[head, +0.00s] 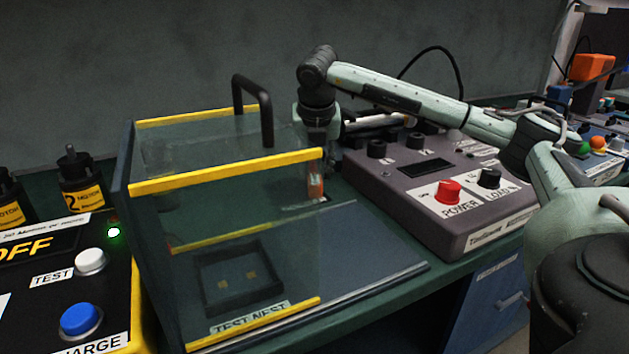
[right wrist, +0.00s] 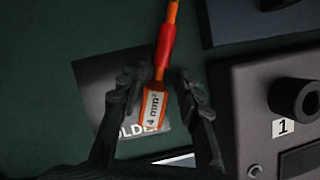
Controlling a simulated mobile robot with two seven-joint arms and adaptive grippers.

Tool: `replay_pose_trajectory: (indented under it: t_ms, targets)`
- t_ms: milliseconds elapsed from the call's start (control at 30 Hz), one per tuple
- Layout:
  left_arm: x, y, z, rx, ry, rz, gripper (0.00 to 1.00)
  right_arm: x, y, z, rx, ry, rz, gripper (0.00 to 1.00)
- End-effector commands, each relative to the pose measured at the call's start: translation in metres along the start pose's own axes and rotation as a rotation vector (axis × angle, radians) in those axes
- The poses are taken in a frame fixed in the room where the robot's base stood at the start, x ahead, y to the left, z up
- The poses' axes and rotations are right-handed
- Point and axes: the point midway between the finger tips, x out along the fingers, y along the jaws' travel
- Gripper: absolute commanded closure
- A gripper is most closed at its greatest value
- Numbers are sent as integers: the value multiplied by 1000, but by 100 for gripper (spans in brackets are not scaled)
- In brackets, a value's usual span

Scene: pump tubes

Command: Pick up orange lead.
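The orange lead (right wrist: 154,108) shows in the right wrist view, with a red sleeve and a white "4 mm²" label. In the head view a small orange part of it (head: 315,184) shows low by the right end of the clear box. My right gripper (right wrist: 157,92) points down over the lead, one dark finger on each side. Gaps show between the fingers and the lead, so it looks open around it. In the head view the right gripper (head: 318,150) is just above the lead, its fingertips hard to make out. My left gripper is in neither view.
A clear box with yellow edges (head: 230,172) stands close left of the right gripper. A grey power unit (head: 410,205) with red and black knobs stands close right. A dark printed card (right wrist: 110,85) lies under the lead on the green bench (right wrist: 40,100).

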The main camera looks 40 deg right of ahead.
Motion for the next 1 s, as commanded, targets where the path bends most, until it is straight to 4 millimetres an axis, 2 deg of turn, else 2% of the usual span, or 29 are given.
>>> replay_pose_trajectory:
  t_ms: [100,333,600,1000]
  targets:
    - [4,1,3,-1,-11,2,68,8,0,0,0,0,-1,66]
    - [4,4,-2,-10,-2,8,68,9,0,0,0,-1,0,67]
    - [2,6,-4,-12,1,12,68,8,0,0,0,-1,0,100]
    - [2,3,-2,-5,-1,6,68,6,0,1,0,-1,1,100]
